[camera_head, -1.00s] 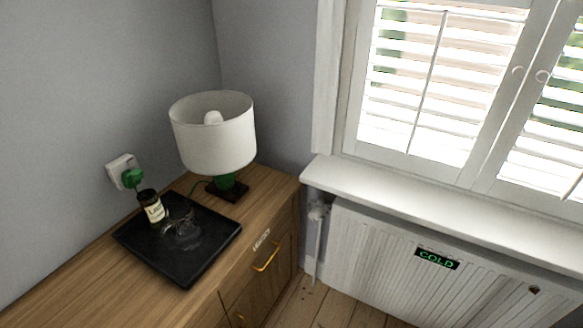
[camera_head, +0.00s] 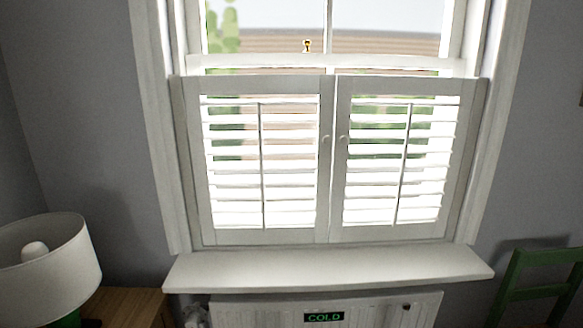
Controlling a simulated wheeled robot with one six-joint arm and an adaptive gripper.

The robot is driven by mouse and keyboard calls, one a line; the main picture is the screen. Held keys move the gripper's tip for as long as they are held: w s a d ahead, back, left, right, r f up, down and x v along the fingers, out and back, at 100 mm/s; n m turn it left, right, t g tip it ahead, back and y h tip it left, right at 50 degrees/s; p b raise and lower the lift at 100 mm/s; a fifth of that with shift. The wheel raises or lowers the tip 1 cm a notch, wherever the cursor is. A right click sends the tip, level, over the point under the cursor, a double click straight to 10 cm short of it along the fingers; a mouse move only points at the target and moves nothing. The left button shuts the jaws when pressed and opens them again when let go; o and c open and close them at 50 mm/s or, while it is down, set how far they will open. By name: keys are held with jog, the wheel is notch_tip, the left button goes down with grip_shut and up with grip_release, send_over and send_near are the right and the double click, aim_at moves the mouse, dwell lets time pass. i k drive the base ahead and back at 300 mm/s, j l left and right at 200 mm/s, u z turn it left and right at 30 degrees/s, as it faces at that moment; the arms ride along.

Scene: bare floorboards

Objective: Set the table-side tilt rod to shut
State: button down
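Two white louvred shutter panels stand closed side by side in the lower window. The left panel (camera_head: 202,215) has a thin upright tilt rod (camera_head: 262,165) down the middle of its slats. The right panel (camera_head: 452,190) has a similar tilt rod (camera_head: 403,165), which looks slanted in the picture. The slats of both panels are open, with bright light and outdoor colours between them. My gripper is not in view.
A white sill (camera_head: 330,268) juts out below the shutters, above a radiator (camera_head: 265,312) with a "COLD" sign (camera_head: 324,317). A green chair (camera_head: 540,290) is at lower right.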

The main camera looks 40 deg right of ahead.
aim_at(411, 104)
jog(key=i+l, duration=0.1)
jog(key=i, duration=0.9)
jog(key=i+z, duration=0.15)
jog(key=z, duration=1.65)
